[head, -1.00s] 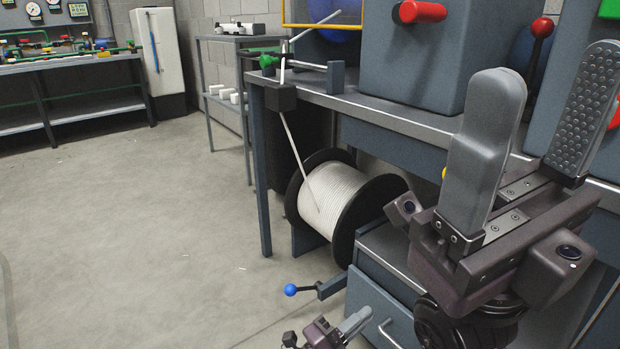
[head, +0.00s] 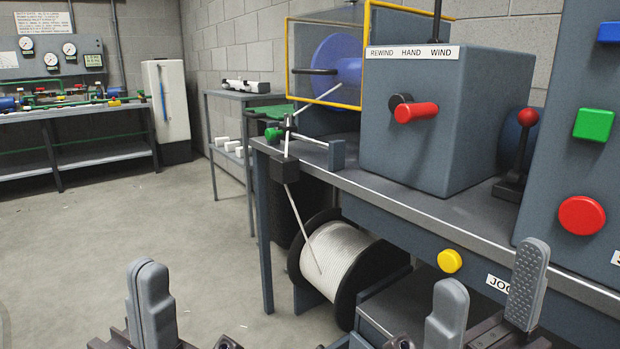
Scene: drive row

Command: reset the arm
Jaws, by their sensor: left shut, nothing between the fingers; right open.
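My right gripper (head: 487,300) is open and empty at the lower right, in front of the bench's front edge. Its two grey fingers stand up, well apart. My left gripper (head: 150,300) is at the lower left over the floor, its fingers together with nothing between them. A grey box labelled "REWIND HAND WIND" (head: 445,115) stands on the bench, with a red-handled selector (head: 417,112) on its front. A lever with a red knob (head: 527,119) stands beside it. Neither gripper touches any of these controls.
The bench (head: 400,195) runs along the right, with a white cable spool (head: 330,255) below it. A yellow button (head: 450,261), a green button (head: 593,124) and a red button (head: 583,215) face me. The floor (head: 100,240) at left is clear.

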